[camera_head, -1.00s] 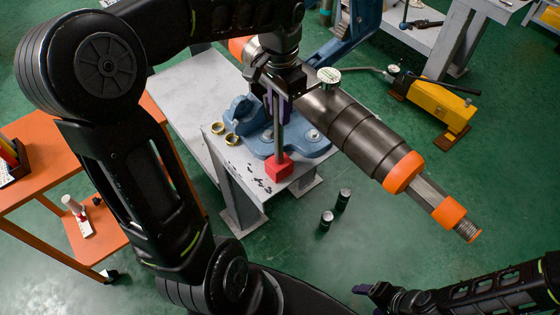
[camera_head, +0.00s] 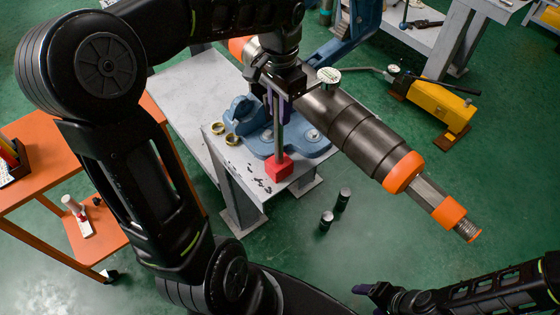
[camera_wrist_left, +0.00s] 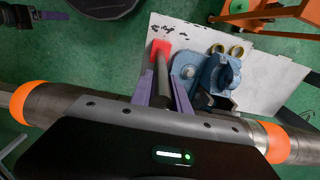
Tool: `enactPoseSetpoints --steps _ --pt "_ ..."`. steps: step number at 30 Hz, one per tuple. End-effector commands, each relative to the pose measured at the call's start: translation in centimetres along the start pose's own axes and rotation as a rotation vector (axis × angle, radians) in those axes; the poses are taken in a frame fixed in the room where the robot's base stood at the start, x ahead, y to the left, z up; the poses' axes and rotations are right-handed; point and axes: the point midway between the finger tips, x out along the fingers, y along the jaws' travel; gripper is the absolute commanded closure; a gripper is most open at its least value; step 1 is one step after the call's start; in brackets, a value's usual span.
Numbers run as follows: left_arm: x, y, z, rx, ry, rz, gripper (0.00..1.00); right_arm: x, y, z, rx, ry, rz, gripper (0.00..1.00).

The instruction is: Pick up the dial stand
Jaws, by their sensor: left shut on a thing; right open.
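The dial stand has a red block base (camera_head: 279,168) and an upright grey post (camera_head: 278,130). It stands at the front corner of the grey bench, with a round dial (camera_head: 329,75) at upper right. My left gripper (camera_head: 277,100) comes down from above and is shut on the post. In the left wrist view the purple fingers (camera_wrist_left: 164,88) lie on either side of the post, with the red base (camera_wrist_left: 160,50) beyond them. I cannot tell whether the base touches the bench. My right gripper (camera_head: 372,296) is open and empty at the bottom, over the floor.
A large grey pipe with orange collars (camera_head: 403,172) runs diagonally beside the stand, over a blue vise (camera_head: 300,145). Two brass rings (camera_head: 224,133) lie on the bench (camera_head: 190,95). A yellow pump (camera_head: 442,101) and two small dark cylinders (camera_head: 335,210) stand on the floor.

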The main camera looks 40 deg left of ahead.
Motion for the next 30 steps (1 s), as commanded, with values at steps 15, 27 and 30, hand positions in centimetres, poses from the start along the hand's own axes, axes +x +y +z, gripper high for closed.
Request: enactPoseSetpoints --steps 15,27,30 --pt "-0.6 -0.1 -0.1 0.0 0.006 -0.003 1.0 0.0 0.0 0.0 0.0 0.0 0.0 0.31" --pt "-6.2 -0.1 -0.2 -0.001 0.009 -0.004 1.0 0.0 0.0 0.0 0.0 0.0 0.0 0.31" --pt "-7.8 0.0 -0.2 0.0 0.008 -0.003 1.0 0.0 0.0 0.0 0.0 0.0 0.0 0.31"
